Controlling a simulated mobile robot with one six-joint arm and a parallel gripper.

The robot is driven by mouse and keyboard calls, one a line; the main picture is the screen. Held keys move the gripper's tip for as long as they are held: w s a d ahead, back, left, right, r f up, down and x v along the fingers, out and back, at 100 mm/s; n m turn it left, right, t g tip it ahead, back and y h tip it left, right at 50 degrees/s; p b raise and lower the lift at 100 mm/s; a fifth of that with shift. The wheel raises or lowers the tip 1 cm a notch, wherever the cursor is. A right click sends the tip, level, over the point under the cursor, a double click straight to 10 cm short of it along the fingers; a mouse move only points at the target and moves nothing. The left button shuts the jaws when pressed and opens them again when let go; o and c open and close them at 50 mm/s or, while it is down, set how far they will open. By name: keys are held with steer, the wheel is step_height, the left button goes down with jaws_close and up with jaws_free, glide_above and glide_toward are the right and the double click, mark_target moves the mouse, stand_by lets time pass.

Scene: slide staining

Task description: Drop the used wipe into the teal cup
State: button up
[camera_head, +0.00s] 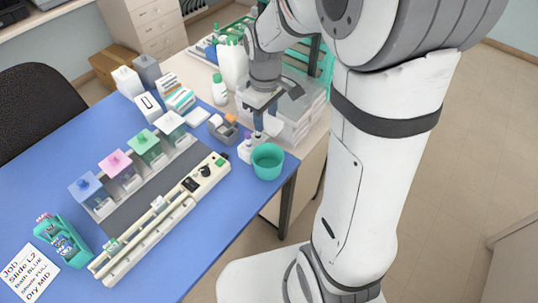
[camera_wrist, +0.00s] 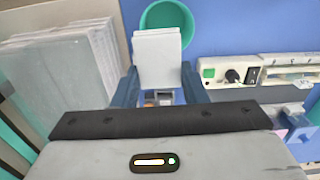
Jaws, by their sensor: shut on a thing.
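The teal cup (camera_head: 267,163) stands upright near the right corner of the blue table. My gripper (camera_head: 262,122) is just behind it in the head view, pointing down. In the wrist view the wipe (camera_wrist: 158,58), a pale grey-white folded pad, is between the two dark blue fingers of my gripper (camera_wrist: 158,90), which are shut on it. The teal cup (camera_wrist: 167,12) shows beyond the wipe there, and the wipe covers part of its lower side. I cannot clearly make out the wipe in the head view, and the cup's inside is only partly visible.
Clear plastic boxes (camera_head: 290,118) stand right behind my gripper. A small white holder with purple-capped bottles (camera_head: 246,147) is left of the cup. A long cream staining unit (camera_head: 160,218) and colored jars (camera_head: 118,167) lie further left. The table edge is close to the cup.

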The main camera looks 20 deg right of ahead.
steer(key=shift+s+f, duration=0.1)
steer(key=shift+f, duration=0.4)
steer(key=shift+d+f+b, duration=0.2)
steer(key=shift+f+b, duration=1.7)
steer(key=shift+f, duration=0.4)
steer(key=o, duration=1)
step_height(320, 180, up, 8)
steer(key=shift+f+b, duration=0.1)
steer(key=shift+b, duration=0.2)
